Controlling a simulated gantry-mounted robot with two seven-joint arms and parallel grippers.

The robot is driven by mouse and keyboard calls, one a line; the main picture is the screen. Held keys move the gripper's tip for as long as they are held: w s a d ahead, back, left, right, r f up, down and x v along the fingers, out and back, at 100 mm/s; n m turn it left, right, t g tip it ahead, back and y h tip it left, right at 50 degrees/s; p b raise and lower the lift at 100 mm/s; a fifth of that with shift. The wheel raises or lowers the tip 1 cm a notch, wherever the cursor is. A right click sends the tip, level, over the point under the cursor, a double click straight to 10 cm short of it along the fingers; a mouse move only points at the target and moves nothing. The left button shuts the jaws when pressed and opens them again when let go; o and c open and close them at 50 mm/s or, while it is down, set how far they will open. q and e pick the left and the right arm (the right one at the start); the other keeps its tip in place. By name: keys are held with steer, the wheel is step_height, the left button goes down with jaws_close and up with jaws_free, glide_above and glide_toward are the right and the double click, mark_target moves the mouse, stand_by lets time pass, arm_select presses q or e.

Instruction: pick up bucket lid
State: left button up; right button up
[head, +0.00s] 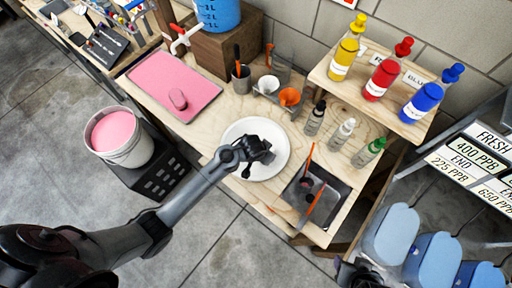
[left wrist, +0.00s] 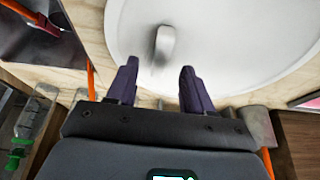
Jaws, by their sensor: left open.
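The bucket lid (head: 278,140) is a round white disc lying flat on the wooden table. In the left wrist view the lid (left wrist: 230,40) fills the upper part, with a small white knob handle (left wrist: 163,45) standing up from it. My left gripper (head: 257,157) is over the lid and hides part of it in the head view. In the left wrist view its two dark fingers (left wrist: 160,70) are apart and empty, with the knob just beyond the gap between their tips. A dark part at the bottom edge of the head view may be my right gripper (head: 356,274), mostly cut off.
A white bucket (head: 134,151) with pink contents stands on a black crate at the left. A dark tray (head: 325,212) with orange-handled tools lies right of the lid. Small dropper bottles (head: 343,134), cups and a pink mat (head: 160,80) are on the table; a shelf holds coloured bottles.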

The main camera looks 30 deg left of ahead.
arm_select(q)
steer(key=shift+x, duration=1.6)
steer(key=shift+w, duration=0.1)
jaws_close()
